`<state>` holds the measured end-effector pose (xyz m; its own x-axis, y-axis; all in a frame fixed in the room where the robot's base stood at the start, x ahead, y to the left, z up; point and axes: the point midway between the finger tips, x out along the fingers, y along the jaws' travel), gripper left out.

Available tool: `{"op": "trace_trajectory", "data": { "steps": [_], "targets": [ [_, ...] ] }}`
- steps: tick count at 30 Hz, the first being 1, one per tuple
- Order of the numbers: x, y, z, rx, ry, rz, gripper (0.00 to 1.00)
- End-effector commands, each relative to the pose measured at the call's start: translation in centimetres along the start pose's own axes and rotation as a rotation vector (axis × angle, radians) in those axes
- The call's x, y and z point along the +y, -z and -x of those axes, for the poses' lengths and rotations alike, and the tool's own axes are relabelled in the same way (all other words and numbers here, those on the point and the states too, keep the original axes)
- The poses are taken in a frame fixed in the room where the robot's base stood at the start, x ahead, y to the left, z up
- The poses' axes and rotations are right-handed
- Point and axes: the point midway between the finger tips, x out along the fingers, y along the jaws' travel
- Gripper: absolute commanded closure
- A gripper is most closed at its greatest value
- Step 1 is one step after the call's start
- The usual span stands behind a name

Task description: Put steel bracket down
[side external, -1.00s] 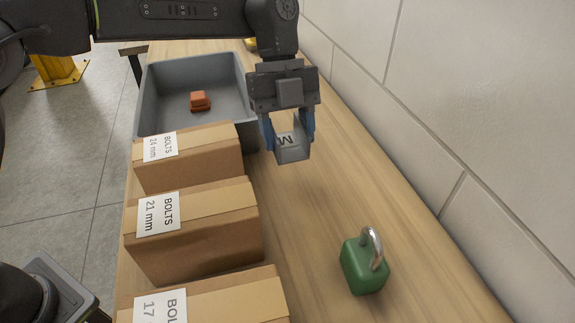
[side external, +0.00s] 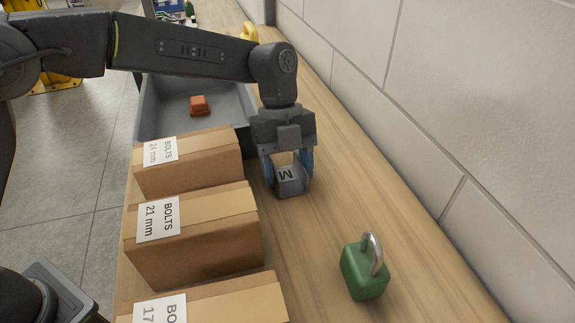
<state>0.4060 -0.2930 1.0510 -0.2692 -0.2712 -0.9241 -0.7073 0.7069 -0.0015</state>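The steel bracket (side external: 291,181) is a small grey block-like piece with a letter M on its upper face. It is at or very near the wooden bench top (side external: 330,210), to the right of the cardboard boxes. My gripper (side external: 289,170) points down over it, with a blue finger on each side of the bracket. The fingers appear closed on it. Whether its underside touches the wood is hard to tell.
Cardboard bolt boxes (side external: 205,232) line the bench's left side. A grey bin (side external: 150,105) holding an orange-brown block (side external: 200,105) stands behind them. A green padlock (side external: 364,270) stands at front right. A tiled wall (side external: 480,120) bounds the right. Bench around the bracket is clear.

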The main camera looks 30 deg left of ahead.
Motion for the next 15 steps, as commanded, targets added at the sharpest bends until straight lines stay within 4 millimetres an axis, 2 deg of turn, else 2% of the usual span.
{"op": "trace_trajectory", "data": {
  "steps": [1, 6, 15],
  "targets": [
    [0.00, 0.01, -0.01, 0.000, -0.001, 0.000, 0.37],
    [0.01, 0.02, 0.01, 0.000, -0.001, 0.000, 0.21],
    [-0.01, 0.15, 0.35, 0.000, 0.000, 0.000, 0.21]
  ]
}}
